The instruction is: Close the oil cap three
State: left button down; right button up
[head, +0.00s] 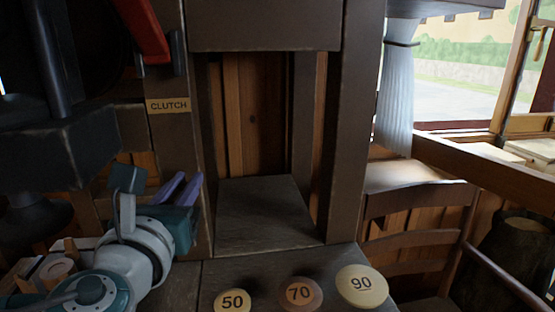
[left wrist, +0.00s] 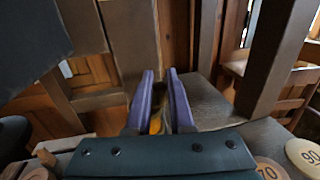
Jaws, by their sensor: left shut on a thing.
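My left gripper (head: 187,180) has purple fingers and comes in from the left, in front of the dark post. It also shows in the left wrist view (left wrist: 160,74). Its fingers are close together around a small orange-yellow thing (left wrist: 156,122), seen low between them. Most of that thing is hidden, so I cannot tell whether it is the oil cap three. No cap marked three can be made out in either view. My right gripper is not in view.
Round discs marked 50 (head: 232,301), 70 (head: 299,293) and 90 (head: 362,286) stand at the front. A post bears a CLUTCH label (head: 169,105) below a red lever (head: 143,28). An empty recess floor (head: 262,213) lies behind. A wooden chair (head: 420,237) stands right.

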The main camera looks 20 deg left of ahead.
pick_arm(q)
jog(key=h, duration=0.1)
jog(key=m+h, duration=0.1)
jog(key=m+h+b, duration=0.1)
jog(key=shift+s+a+f+t, duration=0.15)
jog(key=shift+s+a+t, duration=0.15)
jog(key=shift+t, duration=0.1)
jog(key=m+h+b, duration=0.1)
jog(key=h+b, duration=0.1)
jog(key=b, duration=0.1)
jog(key=m+h+b, duration=0.2)
jog(key=s+m+h+b, duration=0.1)
jog(key=h+b, duration=0.1)
jog(key=b, duration=0.1)
jog(key=shift+a+f+m+h+b, duration=0.1)
jog(key=shift+a+m+h+b, duration=0.2)
jog(key=shift+a+h+b, duration=0.1)
jog(key=shift+r+h+b, duration=0.25)
jog(key=shift+h+b, duration=0.25)
jog(key=shift+a, duration=0.1)
jog(key=c, duration=0.8)
grip_release()
jog(key=shift+s, duration=0.1)
